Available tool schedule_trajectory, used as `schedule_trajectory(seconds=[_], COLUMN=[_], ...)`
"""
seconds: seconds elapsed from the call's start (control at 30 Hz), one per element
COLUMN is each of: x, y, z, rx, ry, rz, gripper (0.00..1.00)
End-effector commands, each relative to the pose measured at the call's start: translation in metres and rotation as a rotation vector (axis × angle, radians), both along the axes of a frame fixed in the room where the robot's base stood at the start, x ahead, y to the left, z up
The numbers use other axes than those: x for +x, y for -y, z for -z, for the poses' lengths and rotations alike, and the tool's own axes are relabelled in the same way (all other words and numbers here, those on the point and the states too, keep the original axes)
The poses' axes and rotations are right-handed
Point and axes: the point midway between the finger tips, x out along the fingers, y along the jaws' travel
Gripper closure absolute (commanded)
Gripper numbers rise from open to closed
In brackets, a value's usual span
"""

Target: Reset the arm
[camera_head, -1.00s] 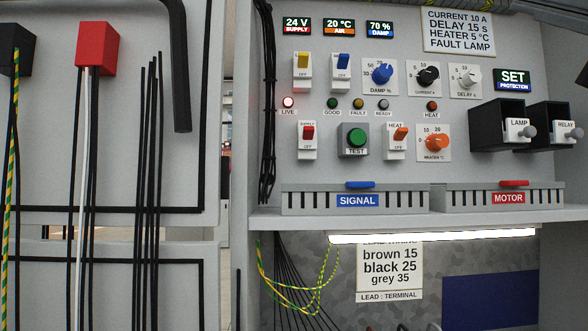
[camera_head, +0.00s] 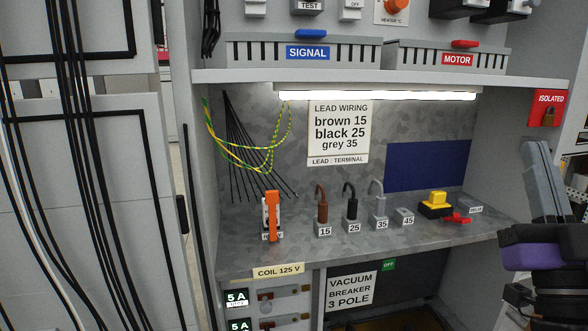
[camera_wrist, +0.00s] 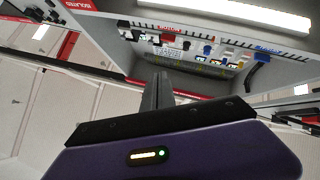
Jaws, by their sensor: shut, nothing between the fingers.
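My gripper (camera_head: 538,155) stands at the right edge of the head view, in front of the cabinet's right side. Its grey fingers point up from a purple and black body, are closed together and hold nothing. In the wrist view the shut fingers (camera_wrist: 158,92) rise from the purple housing, with the upper cabinet panel beyond and nothing touching them. The rest of my arm is mostly cut off by the frame.
The workbench shelf (camera_head: 290,232) carries brown, black and grey leads (camera_head: 350,205), an orange-handled device (camera_head: 272,215) and a yellow-black switch (camera_head: 436,203). A red ISOLATED lock box (camera_head: 548,108) is on the right post. A lamp bar (camera_head: 375,95) hangs under the upper shelf.

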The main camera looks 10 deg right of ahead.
Motion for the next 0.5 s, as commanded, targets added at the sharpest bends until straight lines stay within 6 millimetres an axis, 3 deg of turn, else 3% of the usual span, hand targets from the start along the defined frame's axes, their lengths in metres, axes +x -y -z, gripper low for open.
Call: schedule_trajectory(seconds=[0.03,0.1,0.27,0.5], x=[-0.002,-0.008,-0.025,-0.064], y=[-0.004,-0.01,-0.027,-0.059], z=[0.027,0.057,0.123,0.215], rx=[0.041,0.09,0.187,0.292], ry=[-0.024,-0.051,-0.125,-0.27], rz=[-0.016,-0.035,-0.073,-0.119], gripper=[1.0,1.0,1.0,1.0])
